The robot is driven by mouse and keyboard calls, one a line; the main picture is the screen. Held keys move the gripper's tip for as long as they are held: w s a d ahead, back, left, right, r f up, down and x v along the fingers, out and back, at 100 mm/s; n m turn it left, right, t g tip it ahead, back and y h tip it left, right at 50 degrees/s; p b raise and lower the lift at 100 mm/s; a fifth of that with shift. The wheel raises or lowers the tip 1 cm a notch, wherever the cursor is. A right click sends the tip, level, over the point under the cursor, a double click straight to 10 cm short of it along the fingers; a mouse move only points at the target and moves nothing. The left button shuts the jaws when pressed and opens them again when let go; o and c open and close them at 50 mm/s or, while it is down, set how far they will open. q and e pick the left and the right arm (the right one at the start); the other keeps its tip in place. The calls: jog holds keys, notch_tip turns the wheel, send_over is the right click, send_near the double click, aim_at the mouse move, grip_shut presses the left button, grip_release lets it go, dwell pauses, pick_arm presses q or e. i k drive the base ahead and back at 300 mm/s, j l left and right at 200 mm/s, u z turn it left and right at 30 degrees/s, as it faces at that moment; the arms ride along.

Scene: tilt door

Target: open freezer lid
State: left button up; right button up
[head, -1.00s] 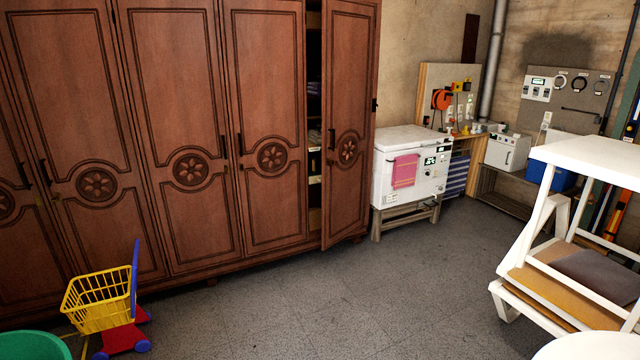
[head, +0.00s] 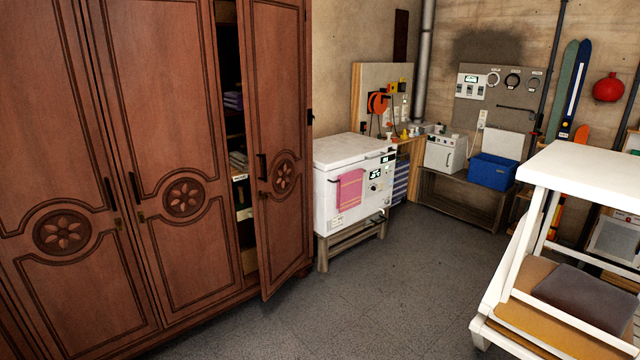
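The white chest freezer (head: 325,205) stands on a wooden stand against the far wall, just right of the wardrobe. Its flat lid (head: 350,149) is shut. A pink towel (head: 349,189) hangs on its front, beside a panel with dials and a small display. Neither of my grippers shows in the head view.
A brown wooden wardrobe (head: 160,180) fills the left, with one door (head: 277,150) ajar near the freezer. A white stroller-like frame or chair with cushions (head: 585,295) stands at the right. A blue bin (head: 492,171) sits on a low bench. Grey floor (head: 370,290) between them is clear.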

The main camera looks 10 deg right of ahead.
aim_at(329, 153)
jog(key=i+l+z, duration=0.25)
jog(key=i+z, duration=0.15)
jog(key=i, duration=0.95)
jog(key=i+j+z, duration=0.15)
jog(key=i+z, duration=0.25)
jog(key=i, duration=1)
jog(key=i+l, duration=0.15)
jog(key=i, duration=0.3)
jog(key=i+l+u, duration=0.1)
jog(key=i, duration=0.35)
jog(key=i+l, duration=0.2)
jog(key=i, duration=0.25)
jog(key=i+l+u, duration=0.1)
jog(key=i, duration=0.35)
jog(key=i+l, duration=0.3)
jog(key=i, duration=0.15)
